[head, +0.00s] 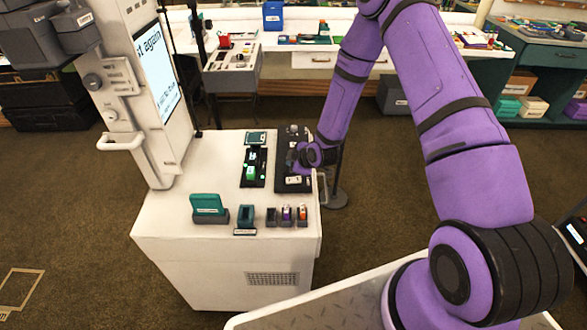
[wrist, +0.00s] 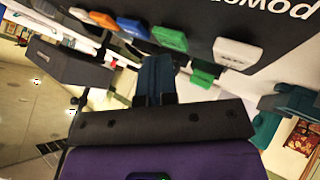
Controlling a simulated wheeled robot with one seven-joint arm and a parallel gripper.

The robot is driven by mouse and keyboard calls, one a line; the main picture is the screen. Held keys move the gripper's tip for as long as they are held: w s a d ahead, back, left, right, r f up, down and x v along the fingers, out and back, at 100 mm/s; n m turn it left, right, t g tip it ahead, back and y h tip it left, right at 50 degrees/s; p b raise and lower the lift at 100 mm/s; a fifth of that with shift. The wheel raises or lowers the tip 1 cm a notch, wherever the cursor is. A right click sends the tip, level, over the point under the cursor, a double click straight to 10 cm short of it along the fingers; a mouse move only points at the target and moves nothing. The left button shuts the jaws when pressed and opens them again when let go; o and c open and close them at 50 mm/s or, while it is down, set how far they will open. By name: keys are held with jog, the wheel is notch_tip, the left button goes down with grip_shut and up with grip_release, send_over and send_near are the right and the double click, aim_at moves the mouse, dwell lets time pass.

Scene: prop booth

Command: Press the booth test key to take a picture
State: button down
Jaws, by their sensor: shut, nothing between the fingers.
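The dark key panel (head: 290,186) lies on the white booth counter (head: 200,170), partly hidden by my gripper (head: 293,157). In the wrist view the panel (wrist: 225,20) carries a row of keys: a white key (wrist: 237,53), a green key (wrist: 169,38), a blue key (wrist: 133,28), an orange key (wrist: 101,20) and a paler one. Their labels are too small or blurred to read, so I cannot tell which is the test key. My gripper (wrist: 155,75) is shut and empty, its tips close to the row near the green and white keys; contact cannot be told.
A black tray with a green block (head: 250,172) lies left of the panel. A teal holder (head: 208,206) and several small coloured pieces stand along the counter's front. The booth's screen column (head: 150,90) rises at left. Open floor lies left of the counter.

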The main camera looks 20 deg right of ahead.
jog(key=shift+f, duration=0.4)
dwell(0.4)
jog(key=shift+r, duration=0.85)
jog(key=shift+r, duration=2.5)
